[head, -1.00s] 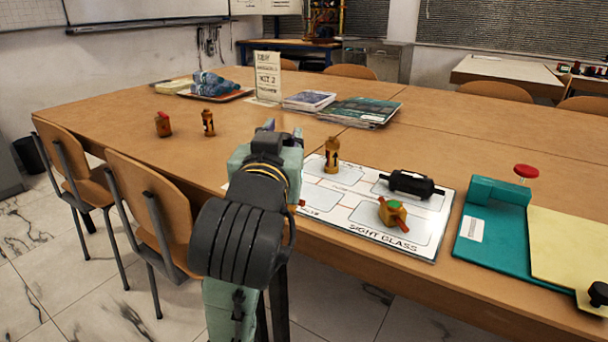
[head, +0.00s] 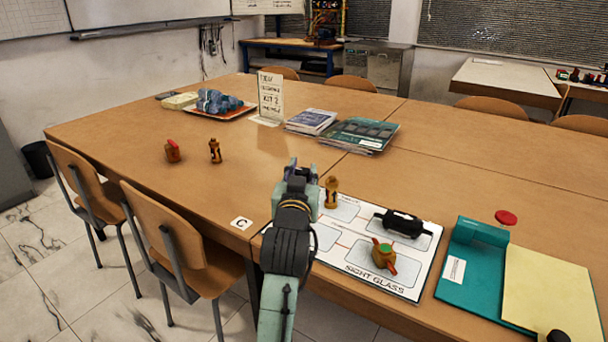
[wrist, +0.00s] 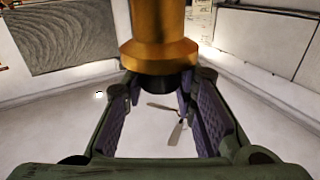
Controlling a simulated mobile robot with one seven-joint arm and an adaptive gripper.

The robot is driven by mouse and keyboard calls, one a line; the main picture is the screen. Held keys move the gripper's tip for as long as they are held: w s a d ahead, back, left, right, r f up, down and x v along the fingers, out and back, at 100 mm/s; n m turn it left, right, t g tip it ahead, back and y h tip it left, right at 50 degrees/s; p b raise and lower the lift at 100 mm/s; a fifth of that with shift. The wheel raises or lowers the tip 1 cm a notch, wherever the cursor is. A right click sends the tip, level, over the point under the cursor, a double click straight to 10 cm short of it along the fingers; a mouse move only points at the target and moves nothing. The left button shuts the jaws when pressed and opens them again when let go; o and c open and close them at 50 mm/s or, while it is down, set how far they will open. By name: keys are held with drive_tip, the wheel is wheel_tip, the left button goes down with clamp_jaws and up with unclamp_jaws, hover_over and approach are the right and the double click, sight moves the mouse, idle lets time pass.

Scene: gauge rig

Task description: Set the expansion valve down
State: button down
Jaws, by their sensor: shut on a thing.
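My gripper (head: 301,174) is at the left edge of the white mat (head: 390,287), seen from behind. In the wrist view, a brass-coloured part, the expansion valve (wrist: 160,50), sits between the purple pads of my gripper (wrist: 160,100), which is shut on it. Its near end is dark, and its other end runs out of the picture. In the head view my gripper hides the valve, so its gap to the mat cannot be told. A brass fitting (head: 332,192) stands upright just right of the gripper.
On the mat are a black cylinder (head: 403,223) and a brass sight glass (head: 384,257) with a green top. A teal-and-yellow board (head: 478,285) lies to the right. Two small fittings (head: 215,151) stand farther left, with bare table around.

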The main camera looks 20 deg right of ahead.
drive_tip(key=shift+x, duration=0.85)
drive_tip(key=shift+d+f+p, duration=0.15)
drive_tip(key=shift+f+p, duration=0.15)
drive_tip(key=shift+f, duration=1.45)
drive_tip(key=shift+f, duration=0.2)
drive_tip(key=c, duration=1.3)
unclamp_jaws()
